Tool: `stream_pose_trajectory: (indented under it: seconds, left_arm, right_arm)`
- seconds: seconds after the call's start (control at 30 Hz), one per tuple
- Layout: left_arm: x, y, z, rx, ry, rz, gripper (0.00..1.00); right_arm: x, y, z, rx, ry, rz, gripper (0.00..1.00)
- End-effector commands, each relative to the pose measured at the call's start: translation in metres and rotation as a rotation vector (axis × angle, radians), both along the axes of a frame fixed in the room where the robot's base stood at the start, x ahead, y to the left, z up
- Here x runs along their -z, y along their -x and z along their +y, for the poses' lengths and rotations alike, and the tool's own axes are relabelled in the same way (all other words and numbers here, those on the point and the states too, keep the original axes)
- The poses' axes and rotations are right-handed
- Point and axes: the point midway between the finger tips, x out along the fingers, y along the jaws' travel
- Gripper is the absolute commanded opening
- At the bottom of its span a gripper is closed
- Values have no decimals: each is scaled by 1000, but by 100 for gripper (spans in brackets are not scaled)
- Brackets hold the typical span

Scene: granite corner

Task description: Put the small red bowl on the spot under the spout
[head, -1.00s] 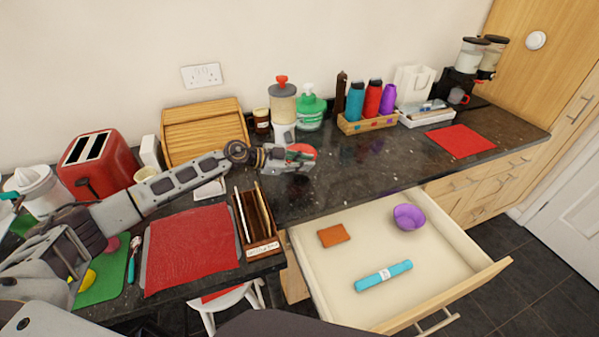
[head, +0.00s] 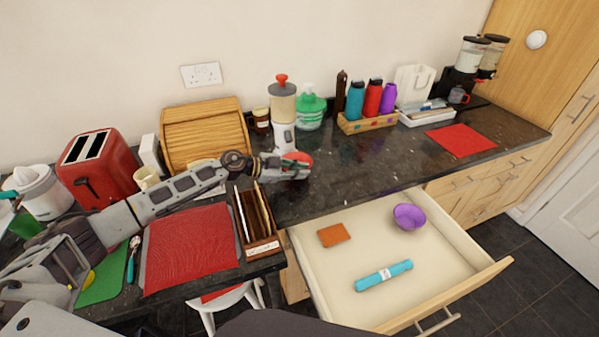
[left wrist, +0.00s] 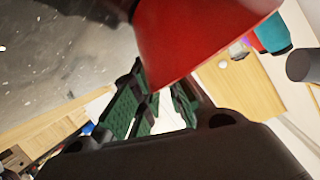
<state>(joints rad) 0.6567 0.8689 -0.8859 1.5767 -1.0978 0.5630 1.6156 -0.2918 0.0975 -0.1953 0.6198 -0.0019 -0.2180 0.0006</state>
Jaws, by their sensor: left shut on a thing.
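The small red bowl (head: 301,157) is at the end of my left arm, over the counter in front of a dispenser. My left gripper (head: 297,171) is shut on it; the fingers partly hide it. In the left wrist view the bowl (left wrist: 195,30) fills the top, beside the green-padded fingers (left wrist: 150,110). The dispenser (head: 283,104) has a tan container, a red knob and a white base; I cannot make out a spout on it. A twin-canister dispenser (head: 470,58) stands at the far right with a cup (head: 457,96) below it. My right gripper is not in view.
A green-topped bottle (head: 310,110) and a brown jar (head: 261,120) flank the tan dispenser. A wooden bottle crate (head: 368,124) stands to its right. The dark counter (head: 365,163) is clear in the middle. An open drawer (head: 340,270) juts out below.

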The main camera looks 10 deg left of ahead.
Motion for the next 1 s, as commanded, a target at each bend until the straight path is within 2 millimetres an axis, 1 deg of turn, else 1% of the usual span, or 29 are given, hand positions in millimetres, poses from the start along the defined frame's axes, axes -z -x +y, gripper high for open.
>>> stream_pose_trajectory:
  seconds: [0.4,0.43,0.5,0.6,1.0]
  left_arm:
    - [2,0,0,0,1,-2,0]
    - [2,0,0,1,0,-1,15]
    - [2,0,0,0,0,-1,24]
    - [3,0,0,0,0,-1,34]
    - [1,0,0,0,0,-1,34]
  right_arm:
    - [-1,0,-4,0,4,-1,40]
    - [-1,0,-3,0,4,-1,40]
    - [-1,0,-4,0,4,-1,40]
    - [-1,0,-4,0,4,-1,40]
    - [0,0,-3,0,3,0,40]
